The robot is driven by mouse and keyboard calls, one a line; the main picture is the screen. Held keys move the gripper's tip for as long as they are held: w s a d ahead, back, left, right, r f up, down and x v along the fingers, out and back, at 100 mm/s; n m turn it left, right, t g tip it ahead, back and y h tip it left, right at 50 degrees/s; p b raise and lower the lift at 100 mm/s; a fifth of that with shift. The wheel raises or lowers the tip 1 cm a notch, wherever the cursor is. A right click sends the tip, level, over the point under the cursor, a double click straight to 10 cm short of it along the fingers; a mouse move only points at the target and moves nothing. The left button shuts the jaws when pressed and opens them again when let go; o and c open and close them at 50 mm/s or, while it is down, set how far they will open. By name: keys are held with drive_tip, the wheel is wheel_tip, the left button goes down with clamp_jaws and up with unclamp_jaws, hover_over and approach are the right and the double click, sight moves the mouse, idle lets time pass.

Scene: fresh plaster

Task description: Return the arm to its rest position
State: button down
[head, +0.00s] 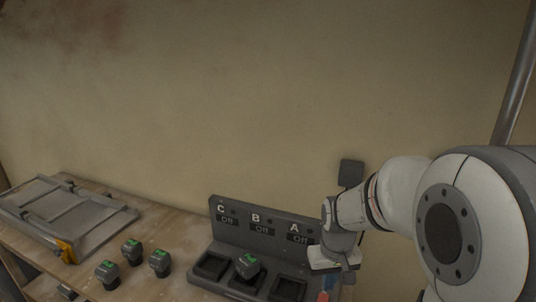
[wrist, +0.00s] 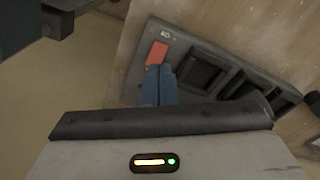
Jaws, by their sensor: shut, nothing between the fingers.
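My arm reaches in from the right in the head view. My gripper (head: 327,283) points down at the right end of the grey charging station (head: 270,221). In the wrist view my gripper (wrist: 161,74) shows its blue fingers shut together with nothing between them. The fingertips are beside or over a red button (wrist: 157,52) on the station; I cannot tell whether they touch it. The red button also shows partly in the head view (head: 323,296).
The station has bays C, B and A, each marked Off. A battery (head: 247,266) sits at bay B; C and A look empty. A grey panel or case (head: 75,215) lies at left. A plastered wall rises behind.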

drive_tip(key=s+r+t+b, duration=0.1)
drive_tip(key=s+r, duration=0.2)
drive_tip(key=s, duration=0.4)
drive_tip(key=s+r+m+t+b, duration=0.1)
drive_tip(key=s+r, duration=0.2)
drive_tip(key=s, duration=0.4)
drive_tip(key=shift+s+a+r+t, duration=0.2)
drive_tip(key=shift+r+t, duration=0.1)
drive_tip(key=shift+r, duration=0.1)
